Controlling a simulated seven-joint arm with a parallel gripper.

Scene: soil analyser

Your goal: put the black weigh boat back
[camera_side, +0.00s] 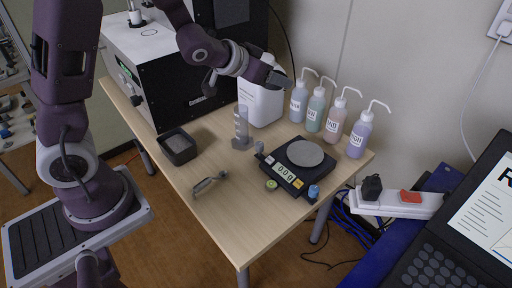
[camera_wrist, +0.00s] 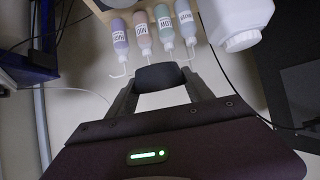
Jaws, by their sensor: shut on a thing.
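My gripper (camera_side: 268,74) is raised high above the back of the table, in front of the white jug. In the wrist view its two fingers (camera_wrist: 161,86) are shut on a dark, rounded piece, which looks like the black weigh boat (camera_wrist: 160,76). In the side view the weigh boat (camera_side: 279,79) is a small dark shape at the fingertips, clear of the table. Its inside and any contents cannot be made out. A balance (camera_side: 283,171) with a round grey pan (camera_side: 305,153) stands on the table below and to the right; its pan looks empty.
A black square bin (camera_side: 177,147) is at the table's left. Several wash bottles (camera_side: 330,118) line the back right, beside a white jug (camera_side: 260,104). A clear cylinder (camera_side: 241,128) stands mid-table. A black analyser (camera_side: 190,75) is behind.

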